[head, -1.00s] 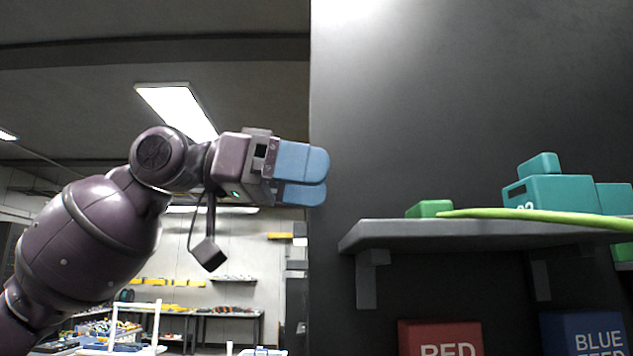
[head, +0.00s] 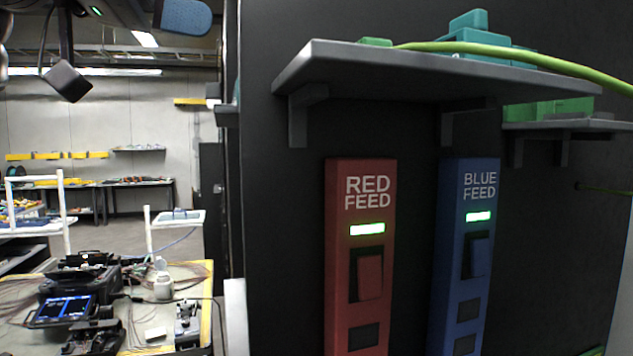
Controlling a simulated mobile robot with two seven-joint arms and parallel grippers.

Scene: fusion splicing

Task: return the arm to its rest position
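My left gripper (head: 184,16) is at the top left of the head view, cut off by the upper edge. Its blue fingertip pad shows, with nothing visible in it, but the gap between the fingers cannot be made out. It is raised, to the left of the dark panel wall (head: 262,200) and apart from the shelf. My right gripper is not in view.
A grey shelf (head: 430,75) juts from the wall, carrying a teal block (head: 470,38) and a green cable (head: 500,50). Below are a red feed unit (head: 345,260) and a blue feed unit (head: 455,265), both lit green. A work table (head: 195,270) with a splicer (head: 80,280) stands lower left.

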